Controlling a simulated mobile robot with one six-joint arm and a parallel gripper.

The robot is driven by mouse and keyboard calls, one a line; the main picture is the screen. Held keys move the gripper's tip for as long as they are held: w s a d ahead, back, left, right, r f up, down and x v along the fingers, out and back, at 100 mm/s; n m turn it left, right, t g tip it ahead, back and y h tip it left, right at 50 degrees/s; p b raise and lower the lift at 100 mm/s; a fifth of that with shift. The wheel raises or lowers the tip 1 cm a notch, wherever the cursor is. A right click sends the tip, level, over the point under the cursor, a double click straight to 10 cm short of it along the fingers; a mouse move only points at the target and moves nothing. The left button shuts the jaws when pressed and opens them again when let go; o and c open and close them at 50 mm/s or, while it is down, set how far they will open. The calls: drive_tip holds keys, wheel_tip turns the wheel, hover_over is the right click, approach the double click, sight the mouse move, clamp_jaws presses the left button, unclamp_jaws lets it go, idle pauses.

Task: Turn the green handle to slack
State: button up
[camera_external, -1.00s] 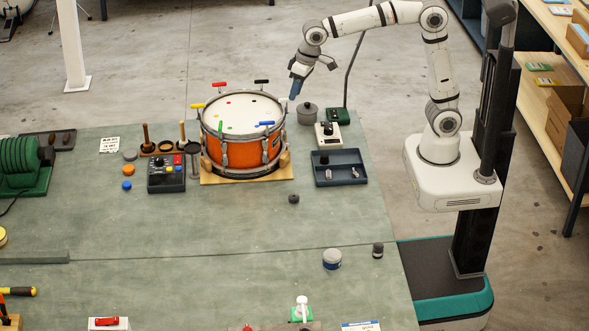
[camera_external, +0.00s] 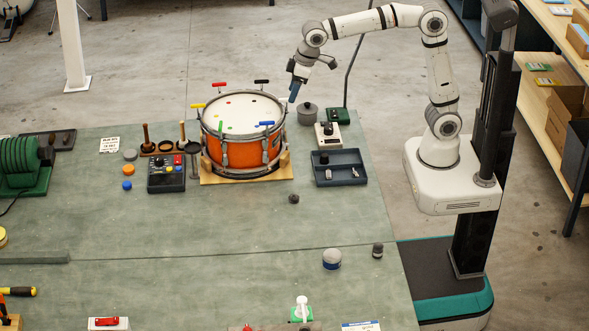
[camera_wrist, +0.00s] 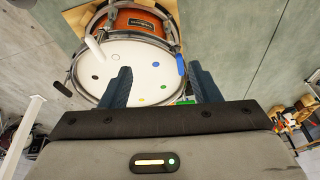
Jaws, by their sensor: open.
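The orange drum (camera_external: 235,154) with a white head stands on a wooden cradle. Coloured handles sit around its rim. The green handle (camera_external: 221,127) is at the drum's front left, upright in the picture. My gripper (camera_external: 293,95) is above the drum's back right edge, pointing down, away from the green handle. In the wrist view my gripper (camera_wrist: 160,82) has its two blue fingers apart with nothing between them, and the drum head (camera_wrist: 150,62) is beyond.
The blue handle (camera_external: 267,123), yellow handle (camera_external: 197,105), red handle (camera_external: 219,84) and black handle (camera_external: 262,81) are on the rim. A grey pot (camera_external: 307,114) and a dark tray (camera_external: 340,171) stand right of the drum. The bench in front is mostly clear.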

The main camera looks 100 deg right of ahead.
sight(221, 124)
drive_tip(key=shift+o, duration=1.2)
drive_tip(key=w+a+f, duration=0.1)
drive_tip(key=w, duration=0.9)
drive_tip(key=w+a+b, duration=0.1)
drive_tip(key=w+a, duration=0.1)
drive_tip(key=w, duration=0.7)
drive_tip(key=shift+w+f+t, duration=0.4)
drive_tip(key=x, duration=0.7)
drive_tip(key=shift+w+d+f, duration=0.1)
drive_tip(key=shift+w+f, duration=0.15)
drive_tip(key=shift+f, duration=0.05)
drive_tip(key=shift+c, duration=0.3)
drive_tip(key=c, duration=0.9)
